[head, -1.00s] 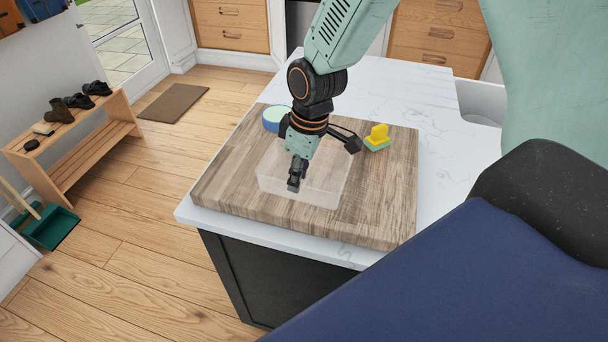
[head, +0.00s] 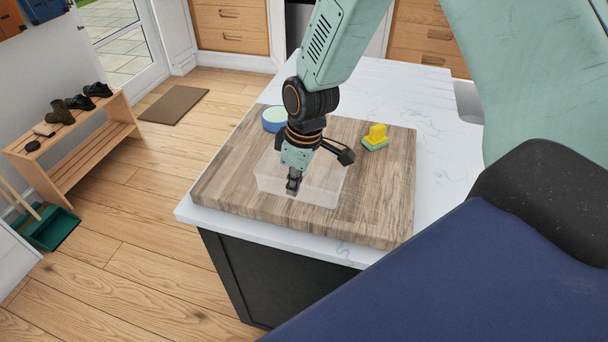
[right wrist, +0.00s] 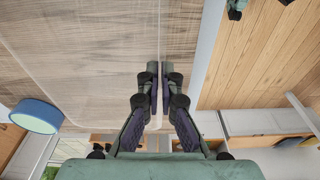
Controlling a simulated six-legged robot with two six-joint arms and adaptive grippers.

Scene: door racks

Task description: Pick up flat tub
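The flat tub (head: 325,185) is a clear, shallow, see-through box on the wooden board (head: 384,205). My right gripper (head: 293,188) points down at the tub's near wall in the head view. In the right wrist view, the tub's thin wall (right wrist: 159,30) runs between the two fingers of the gripper (right wrist: 160,70). The fingers are close together, one on each side of the wall, and look shut on it. The tub appears to rest flat on the board. My left gripper is not in view.
A round blue tub with a pale green top (head: 274,118) stands behind the flat tub, near the wrist. A yellow and green scrubber (head: 376,136) lies to the right on the board. White counter (head: 440,150) is clear to the right. A shoe bench (head: 75,150) stands left.

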